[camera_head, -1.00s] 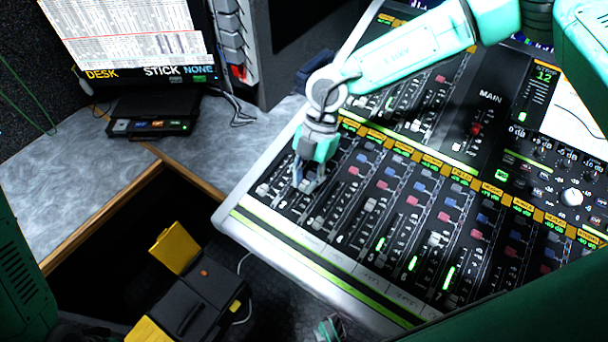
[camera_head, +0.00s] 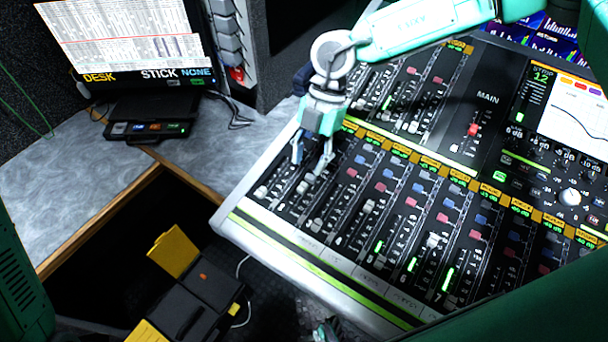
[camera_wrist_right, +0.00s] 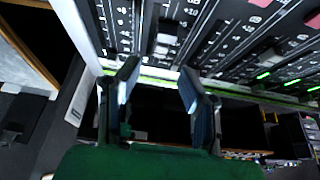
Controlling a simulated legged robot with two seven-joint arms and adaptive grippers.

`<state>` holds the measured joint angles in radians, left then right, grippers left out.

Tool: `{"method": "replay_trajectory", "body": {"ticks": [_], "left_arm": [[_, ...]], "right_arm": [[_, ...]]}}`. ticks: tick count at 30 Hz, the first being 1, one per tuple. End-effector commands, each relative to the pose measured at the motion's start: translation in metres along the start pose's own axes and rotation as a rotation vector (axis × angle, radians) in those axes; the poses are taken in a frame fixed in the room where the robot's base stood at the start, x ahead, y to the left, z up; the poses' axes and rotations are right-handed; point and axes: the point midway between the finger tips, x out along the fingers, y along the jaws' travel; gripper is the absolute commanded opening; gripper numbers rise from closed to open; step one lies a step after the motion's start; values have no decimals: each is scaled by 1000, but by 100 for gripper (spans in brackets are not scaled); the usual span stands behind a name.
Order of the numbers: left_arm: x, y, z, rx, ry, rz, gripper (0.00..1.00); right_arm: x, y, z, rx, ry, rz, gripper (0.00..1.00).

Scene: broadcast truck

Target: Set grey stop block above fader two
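My right gripper (camera_head: 311,165) is open above the upper left part of the mixing desk (camera_head: 222,215), fingers pointing down at the leftmost fader strips. In the right wrist view its two fingers (camera_wrist_right: 158,72) are spread apart with nothing held between them. A small grey piece (camera_head: 310,178) sits on the second strip just below the fingertips, close to a light fader cap (camera_head: 302,188); a grey piece also shows beyond the fingers in the wrist view (camera_wrist_right: 166,38). Block and cap are hard to tell apart. What may be my left gripper (camera_head: 327,331) is cut off at the bottom edge.
Light fader caps (camera_head: 262,191) and coloured buttons cover the desk. A monitor (camera_head: 125,40) and a small button box (camera_head: 150,130) stand at the left. A black case with yellow parts (camera_head: 190,300) lies below the desk, beside a dark opening.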

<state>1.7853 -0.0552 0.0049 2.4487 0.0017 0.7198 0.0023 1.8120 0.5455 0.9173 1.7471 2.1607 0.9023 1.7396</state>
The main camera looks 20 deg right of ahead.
Motion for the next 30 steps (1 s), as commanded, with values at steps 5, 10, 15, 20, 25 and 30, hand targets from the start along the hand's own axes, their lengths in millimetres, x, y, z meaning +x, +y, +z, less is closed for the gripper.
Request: {"method": "replay_trajectory", "body": {"ticks": [5,10,15,20,25,30], "left_arm": [[0,0,0,0,0,0,34],[0,0,0,0,0,0,34],[0,0,0,0,0,0,34],[1,0,-2,0,-2,0,34],[1,0,-3,0,-2,0,34],[1,0,-3,0,-2,0,34]], "right_arm": [[-36,1,1,-1,-1,3,34],[-54,1,1,1,0,2,34],[-58,0,1,0,1,-1,34],[-58,0,1,0,1,-1,34],[-58,0,1,0,1,-1,34],[-57,0,1,0,1,-1,34]]}}
